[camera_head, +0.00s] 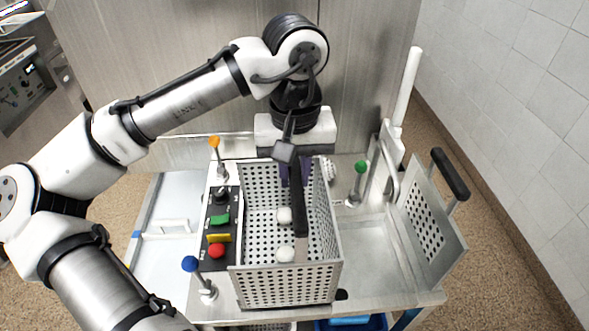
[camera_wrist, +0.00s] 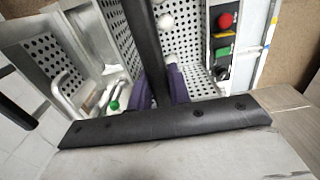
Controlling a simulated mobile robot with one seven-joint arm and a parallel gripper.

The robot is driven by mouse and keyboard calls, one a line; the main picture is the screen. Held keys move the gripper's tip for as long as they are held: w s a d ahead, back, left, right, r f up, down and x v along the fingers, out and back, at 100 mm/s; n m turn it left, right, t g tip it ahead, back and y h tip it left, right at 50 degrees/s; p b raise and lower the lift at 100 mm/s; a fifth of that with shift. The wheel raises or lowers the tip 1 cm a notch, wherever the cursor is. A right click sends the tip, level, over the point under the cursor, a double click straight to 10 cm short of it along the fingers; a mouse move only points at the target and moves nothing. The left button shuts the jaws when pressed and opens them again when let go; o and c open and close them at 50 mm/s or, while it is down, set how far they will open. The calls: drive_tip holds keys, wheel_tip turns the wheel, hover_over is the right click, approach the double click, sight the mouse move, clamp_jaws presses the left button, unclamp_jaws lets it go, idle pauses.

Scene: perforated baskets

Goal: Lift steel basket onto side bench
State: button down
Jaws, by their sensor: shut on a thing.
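The steel basket (camera_head: 290,285) is a grey perforated box in the middle of the head view, with a black handle bar (camera_head: 299,205) across its top. Its perforated walls also show in the wrist view (camera_wrist: 121,35). Two white balls (camera_head: 285,254) lie inside it. My gripper (camera_head: 290,172) is at the far end of the handle. In the wrist view, the purple fingers of my gripper (camera_wrist: 158,92) are shut on the black bar, one on each side. The basket looks upright; I cannot tell whether its bottom touches the surface below. Which surface is the side bench is unclear.
A control panel (camera_head: 216,265) with coloured buttons is left of the basket. Posts with orange (camera_head: 214,142), blue (camera_head: 190,264) and green (camera_head: 361,167) knobs stand around it. A perforated panel with a black handle (camera_head: 450,174) leans at right. A pale tray surface (camera_head: 165,265) lies left.

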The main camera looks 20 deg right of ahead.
drive_tip(key=shift+f, duration=0.55)
idle(0.4)
drive_tip(key=c, duration=1.2)
unclamp_jaws()
drive_tip(key=shift+c, duration=0.2)
wheel_tip(320, 180, up, 14)
drive_tip(key=shift+b, duration=0.4)
drive_tip(key=shift+f, duration=0.15)
